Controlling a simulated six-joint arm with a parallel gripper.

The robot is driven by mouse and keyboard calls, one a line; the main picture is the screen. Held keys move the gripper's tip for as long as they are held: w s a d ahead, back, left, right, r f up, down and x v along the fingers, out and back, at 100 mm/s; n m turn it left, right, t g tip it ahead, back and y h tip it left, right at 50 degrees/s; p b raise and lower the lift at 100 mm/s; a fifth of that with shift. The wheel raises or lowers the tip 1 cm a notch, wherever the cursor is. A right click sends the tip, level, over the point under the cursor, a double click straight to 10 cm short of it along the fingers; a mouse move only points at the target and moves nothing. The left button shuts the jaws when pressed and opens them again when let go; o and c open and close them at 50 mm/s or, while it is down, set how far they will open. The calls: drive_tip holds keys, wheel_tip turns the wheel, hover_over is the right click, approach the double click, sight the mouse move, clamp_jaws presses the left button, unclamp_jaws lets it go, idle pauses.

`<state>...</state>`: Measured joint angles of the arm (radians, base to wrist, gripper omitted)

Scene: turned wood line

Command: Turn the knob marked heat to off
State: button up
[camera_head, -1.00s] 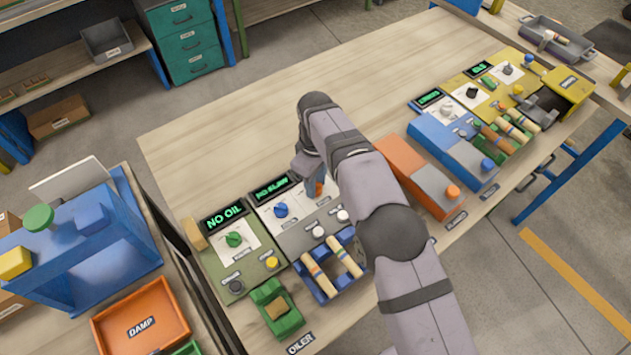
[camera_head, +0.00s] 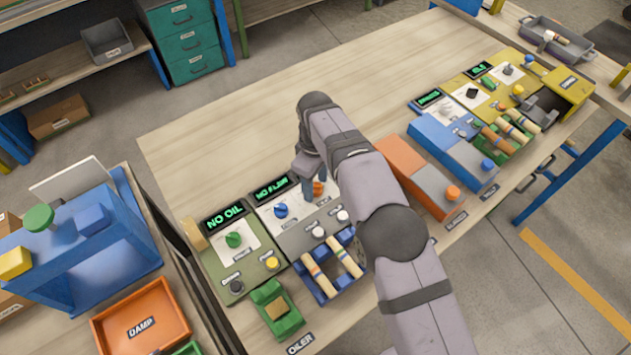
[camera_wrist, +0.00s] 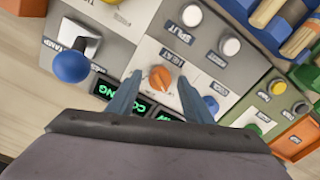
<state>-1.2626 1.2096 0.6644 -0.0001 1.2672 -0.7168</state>
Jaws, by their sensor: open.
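The heat knob (camera_wrist: 159,78) is orange and sits on a white plate marked HEAT in the wrist view. In the head view the orange knob (camera_head: 318,187) shows just beside my gripper (camera_head: 308,186). In the wrist view my gripper (camera_wrist: 158,92) is open, with one blue-grey finger on each side of the knob. Gaps show between the fingers and the knob, and I cannot tell how high the tips are above the panel. The fine print around the knob is too small to read.
A blue knob (camera_head: 281,210) is left of the heat knob. White buttons (camera_head: 318,231) lie in front. A blue-balled lever (camera_wrist: 72,66) stands close by in the wrist view. A blue tray (camera_head: 322,292) holds wooden spindles. The rear tabletop (camera_head: 220,130) is clear.

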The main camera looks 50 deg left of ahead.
sight(316, 185)
drive_tip(key=shift+r+b, duration=0.75)
drive_tip(key=shift+r, duration=2.95)
drive_tip(key=shift+w, duration=0.1)
drive_tip(key=w+d+r+m, duration=0.3)
drive_tip(key=w+d+m, duration=0.2)
drive_tip(key=w+d, duration=0.75)
drive_tip(key=w+d+m, duration=0.3)
drive_tip(key=d, duration=0.5)
drive_tip(key=w+d+m, duration=0.3)
drive_tip(key=w+d, duration=0.1)
drive_tip(key=d, duration=0.5)
drive_tip(key=s+d+f+m, duration=0.2)
drive_tip(key=s+d+m, duration=0.3)
drive_tip(key=d, duration=0.8)
drive_tip(key=s+d+f+m, duration=0.2)
drive_tip(key=s+d+m, duration=0.4)
drive_tip(key=s+d, duration=0.4)
drive_tip(key=d, duration=0.3)
drive_tip(key=shift+s+d+m, duration=0.3)
drive_tip(key=shift+d, duration=0.1)
